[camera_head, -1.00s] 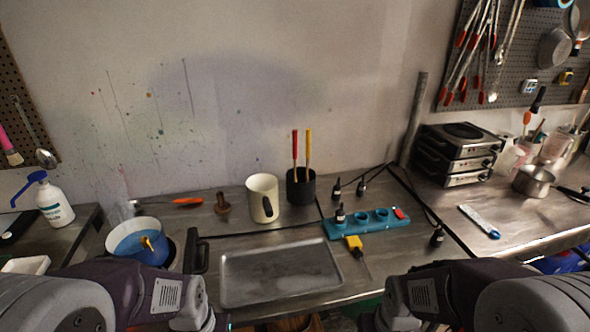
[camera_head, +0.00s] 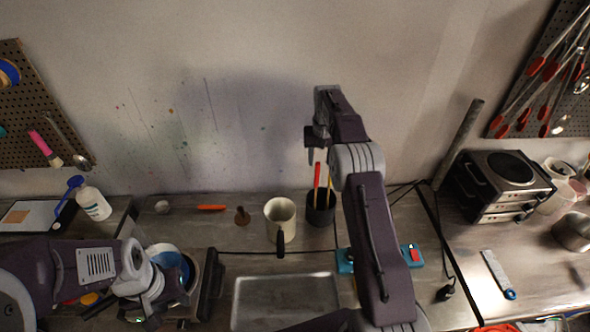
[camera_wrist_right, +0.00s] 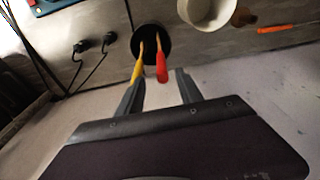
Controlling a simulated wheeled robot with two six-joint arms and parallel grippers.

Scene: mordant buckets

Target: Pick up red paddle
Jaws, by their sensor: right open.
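The red paddle (camera_head: 317,176) stands upright in a black cup (camera_head: 321,212), beside a yellow paddle (camera_head: 329,192). My right gripper (camera_head: 311,158) is above the cup, at the top of the paddle handles. In the right wrist view the red paddle (camera_wrist_right: 161,66) and the yellow paddle (camera_wrist_right: 138,70) rise from the black cup (camera_wrist_right: 150,38) toward my open right gripper (camera_wrist_right: 157,82). The red handle's end lies between the two fingers in that picture; the yellow one's end is by the left finger. I cannot tell whether they touch. My left gripper (camera_head: 150,318) is low at the left, its fingers unclear.
A cream mug (camera_head: 281,218) stands left of the cup. A teal holder (camera_head: 412,257) is partly hidden behind my right arm. A metal tray (camera_head: 240,300) lies in front, and a blue-lined pot (camera_head: 166,254) is near my left arm.

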